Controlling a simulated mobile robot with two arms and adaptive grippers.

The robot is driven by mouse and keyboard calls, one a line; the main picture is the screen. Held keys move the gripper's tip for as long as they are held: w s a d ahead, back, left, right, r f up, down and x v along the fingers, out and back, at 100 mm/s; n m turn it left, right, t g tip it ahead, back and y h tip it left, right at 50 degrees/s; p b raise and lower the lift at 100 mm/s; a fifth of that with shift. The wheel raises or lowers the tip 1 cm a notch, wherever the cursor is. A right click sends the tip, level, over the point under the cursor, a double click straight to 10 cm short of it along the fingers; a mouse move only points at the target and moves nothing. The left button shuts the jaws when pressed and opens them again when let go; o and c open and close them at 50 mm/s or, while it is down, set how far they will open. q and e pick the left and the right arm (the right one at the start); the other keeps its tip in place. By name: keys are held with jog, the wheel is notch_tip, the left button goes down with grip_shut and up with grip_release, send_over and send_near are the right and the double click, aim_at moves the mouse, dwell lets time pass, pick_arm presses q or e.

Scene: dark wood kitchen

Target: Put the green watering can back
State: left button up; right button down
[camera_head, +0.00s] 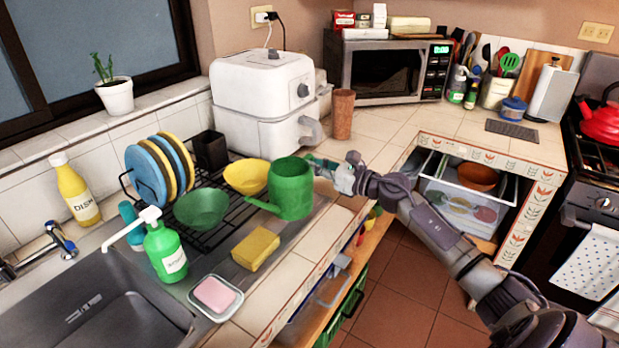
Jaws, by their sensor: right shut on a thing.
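The green watering can (291,190) is upright at the right end of the black dish rack, its spout pointing left toward the green bowl (201,209). My right gripper (325,167) reaches in from the right and is shut on the can at its right side. The can hides part of the fingers and the handle. I cannot tell whether the can's base touches the rack or counter. My left gripper is not in view.
A yellow bowl (246,176) stands close behind the can, and a yellow sponge (256,248) lies in front. Plates (147,175) stand in the rack (228,226). A brown cup (342,114) and white air fryer (262,100) are behind. A drawer (466,194) is open at right.

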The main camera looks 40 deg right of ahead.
jog(key=shift+w+a+f, duration=0.1)
jog(key=shift+w+f, duration=0.25)
jog(key=shift+w, duration=0.25)
notch_tip(320, 180, down, 3)
jog(key=shift+f, duration=0.45)
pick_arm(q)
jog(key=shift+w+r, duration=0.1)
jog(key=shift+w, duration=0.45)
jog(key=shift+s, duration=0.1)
pick_arm(e)
jog(key=shift+f, duration=0.1)
jog(key=c, duration=1.2)
grip_release()
jog(key=shift+s, duration=0.1)
